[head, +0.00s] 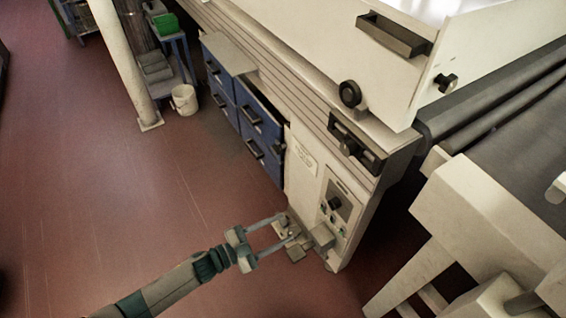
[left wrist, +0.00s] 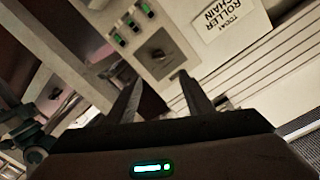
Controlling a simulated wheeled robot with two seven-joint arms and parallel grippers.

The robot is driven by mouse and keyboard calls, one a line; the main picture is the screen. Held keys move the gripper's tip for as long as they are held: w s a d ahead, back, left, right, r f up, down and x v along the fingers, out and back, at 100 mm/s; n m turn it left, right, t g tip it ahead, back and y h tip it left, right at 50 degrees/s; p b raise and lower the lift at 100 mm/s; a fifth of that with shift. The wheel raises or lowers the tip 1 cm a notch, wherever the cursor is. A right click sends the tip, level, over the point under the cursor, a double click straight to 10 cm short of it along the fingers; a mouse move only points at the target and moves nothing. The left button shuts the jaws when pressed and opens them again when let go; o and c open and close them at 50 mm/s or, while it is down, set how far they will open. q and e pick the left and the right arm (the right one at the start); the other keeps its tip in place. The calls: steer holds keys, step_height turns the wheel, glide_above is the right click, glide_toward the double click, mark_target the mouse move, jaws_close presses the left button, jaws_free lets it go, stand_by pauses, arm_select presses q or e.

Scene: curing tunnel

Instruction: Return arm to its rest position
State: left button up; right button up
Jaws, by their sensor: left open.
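My left arm comes in from the bottom left of the head view. Its gripper (head: 286,229) has its two long fingers apart, pointing at the lower part of the white machine's end by the control panel (head: 338,208). In the left wrist view the open fingers (left wrist: 160,92) stand in front of the panel, with a dark knob (left wrist: 158,54) and green-lit switches (left wrist: 120,40) beyond them. Nothing is clearly held between the fingers. Whether the fingertips touch the machine cannot be told. My right gripper is not in view.
The white machine (head: 300,110) has blue drawers (head: 225,95) along its side, one seemingly pulled out. A pale post (head: 125,60) and white bucket (head: 184,100) stand at the upper left. The red floor (head: 90,190) is open at left.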

arm_select(q)
steer(key=s+a+f+n+t+y+p, duration=0.1)
steer(key=s+a+f+n+y, duration=0.2)
steer(key=a+f+n+y, duration=0.35)
steer(key=s+a+f+n+y+p, duration=0.1)
steer(key=s+a+f+n+y, duration=0.2)
steer(key=f, duration=0.6)
steer(key=s+a+f+n+g+y, duration=0.2)
steer(key=s+f, duration=0.3)
steer(key=s, duration=0.3)
steer(key=s+a+f+n+g+y+p, duration=0.1)
steer(key=s+a+f+n+g+y, duration=0.1)
steer(key=s, duration=0.6)
step_height(320, 180, down, 4)
steer(key=shift+s+a+r+n+g, duration=0.2)
steer(key=shift+a+n+g, duration=0.2)
steer(key=shift+n+g, duration=0.5)
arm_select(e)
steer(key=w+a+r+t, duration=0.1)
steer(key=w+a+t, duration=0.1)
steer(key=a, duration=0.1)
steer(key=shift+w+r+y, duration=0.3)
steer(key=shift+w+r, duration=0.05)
